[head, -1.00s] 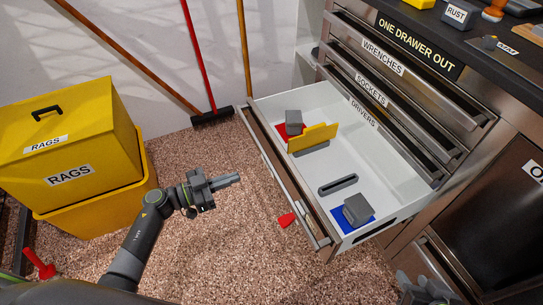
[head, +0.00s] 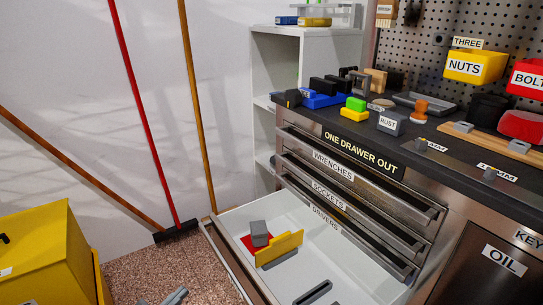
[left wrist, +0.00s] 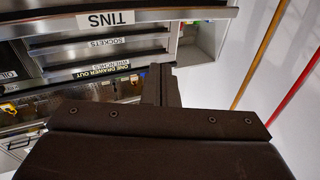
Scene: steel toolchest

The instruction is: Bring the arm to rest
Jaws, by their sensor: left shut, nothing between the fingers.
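My left gripper (head: 175,297) shows only by its fingers at the bottom edge of the head view, over the speckled floor. The fingers are together with nothing between them. In the left wrist view the dark shut fingers (left wrist: 161,85) point towards the toolchest, and the drawer fronts appear beyond them. The rest of my left arm is outside the head view. My right gripper is not in view.
A yellow rags bin (head: 45,255) stands left. Brooms lean on the wall. The worktop (head: 345,119) holds several items.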

